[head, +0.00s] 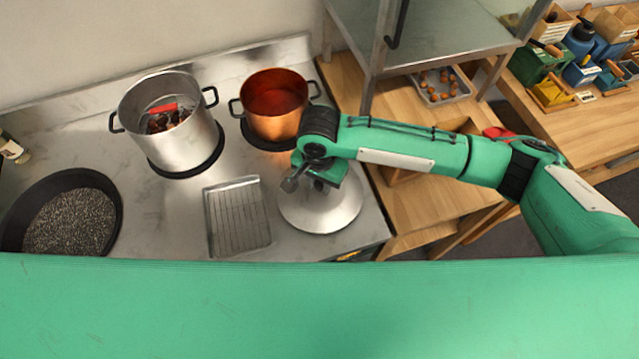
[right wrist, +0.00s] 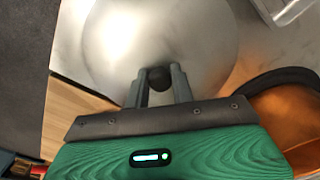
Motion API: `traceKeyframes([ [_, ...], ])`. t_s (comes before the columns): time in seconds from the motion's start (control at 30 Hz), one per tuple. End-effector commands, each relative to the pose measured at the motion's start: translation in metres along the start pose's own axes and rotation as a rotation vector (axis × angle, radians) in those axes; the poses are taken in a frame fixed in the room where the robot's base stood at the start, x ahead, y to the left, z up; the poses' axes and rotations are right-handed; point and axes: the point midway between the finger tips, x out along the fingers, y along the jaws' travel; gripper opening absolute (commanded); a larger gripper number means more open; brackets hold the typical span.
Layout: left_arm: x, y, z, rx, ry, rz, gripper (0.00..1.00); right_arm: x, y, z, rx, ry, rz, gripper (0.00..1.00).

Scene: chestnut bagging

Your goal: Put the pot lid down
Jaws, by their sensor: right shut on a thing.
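The pot lid (head: 325,212) is a round silver disc at the right front of the counter, right of the wire-grid tray. My right gripper (head: 316,186) is above it, with the arm coming in from the right. In the right wrist view the two fingers (right wrist: 158,88) are shut on the dark knob of the lid (right wrist: 160,40). The lid looks about level; whether it touches the counter I cannot tell. My left gripper is not in view.
A steel pot (head: 180,140) holding dark chestnuts and a copper pot (head: 273,125) stand behind. A shallow tray with a grid (head: 237,244) is left of the lid. A black pan (head: 17,222) of dark grains is at far left. The counter (head: 380,232) ends just right of the lid.

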Motion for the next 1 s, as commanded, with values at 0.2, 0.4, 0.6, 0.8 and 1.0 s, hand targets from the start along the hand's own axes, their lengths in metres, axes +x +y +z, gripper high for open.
traceKeyframes([
  [0.2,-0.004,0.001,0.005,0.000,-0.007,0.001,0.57,0.021,0.000,0.000,0.001,0.000,0.000,0.00],
  [0.4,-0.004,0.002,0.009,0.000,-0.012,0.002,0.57,0.021,0.000,0.000,0.000,0.000,-0.001,0.00],
  [0.6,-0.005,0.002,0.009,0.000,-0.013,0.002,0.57,0.023,-0.001,0.000,0.001,0.001,-0.001,0.38],
  [0.8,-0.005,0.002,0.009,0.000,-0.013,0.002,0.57,0.023,0.000,0.000,0.001,0.000,-0.001,0.46],
  [1.0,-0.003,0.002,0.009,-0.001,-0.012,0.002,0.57,0.021,0.000,0.000,0.000,0.001,-0.001,0.46],
])
